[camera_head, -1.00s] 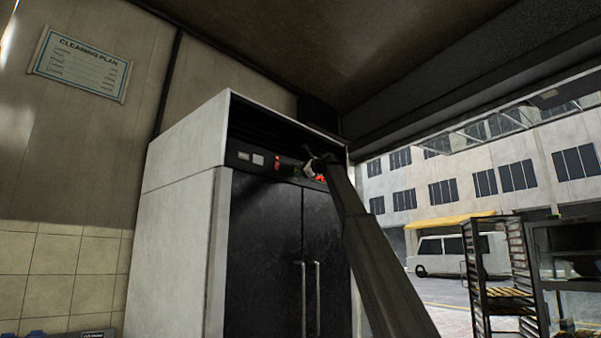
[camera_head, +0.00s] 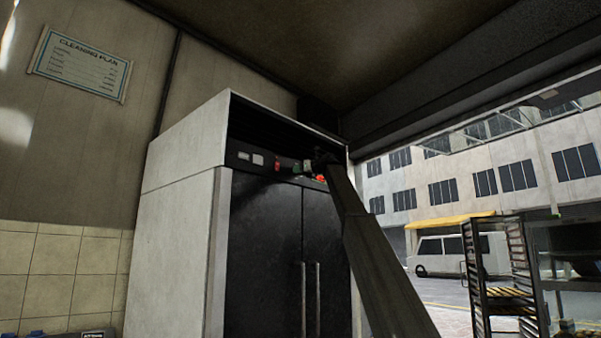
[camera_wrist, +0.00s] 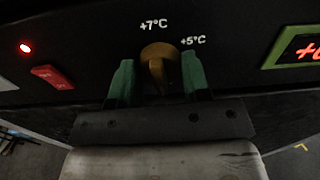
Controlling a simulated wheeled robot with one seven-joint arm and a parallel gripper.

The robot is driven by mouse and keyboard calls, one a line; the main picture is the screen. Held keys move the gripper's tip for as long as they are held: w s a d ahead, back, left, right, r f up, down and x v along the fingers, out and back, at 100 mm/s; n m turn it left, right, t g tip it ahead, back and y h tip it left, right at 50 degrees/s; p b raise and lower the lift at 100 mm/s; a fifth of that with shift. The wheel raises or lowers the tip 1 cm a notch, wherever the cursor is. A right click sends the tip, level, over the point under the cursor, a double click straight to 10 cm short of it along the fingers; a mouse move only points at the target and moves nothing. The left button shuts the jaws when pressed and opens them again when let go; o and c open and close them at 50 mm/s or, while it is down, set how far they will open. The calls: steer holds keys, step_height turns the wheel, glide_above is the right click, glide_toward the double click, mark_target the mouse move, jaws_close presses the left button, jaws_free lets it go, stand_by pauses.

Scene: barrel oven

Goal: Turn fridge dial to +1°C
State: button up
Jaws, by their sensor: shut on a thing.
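The fridge (camera_head: 180,185) is a tall pale cabinet with dark double doors and a dark control panel along its top. The dial (camera_wrist: 159,66) is a brass-coloured knob on that panel in the wrist view, with "+7°C" above it and "+5°C" to its upper right. No +1°C mark is visible. My gripper (camera_wrist: 159,82) has green fingers on either side of the dial and is shut on it. In the head view my gripper (camera_head: 308,167) is small and dark at the panel, and the dial cannot be made out there.
A red switch (camera_wrist: 53,77) and a lit red lamp (camera_wrist: 25,48) are left of the dial. A green-framed display (camera_wrist: 297,50) with red digits, partly cut off, is at the right. Door handles (camera_head: 304,295) hang below the panel. A tray rack (camera_head: 497,275) stands at the right.

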steer(key=shift+f+m, duration=0.1)
steer(key=shift+m, duration=0.3)
steer(key=o, duration=0.9)
steer(key=v, duration=1.1)
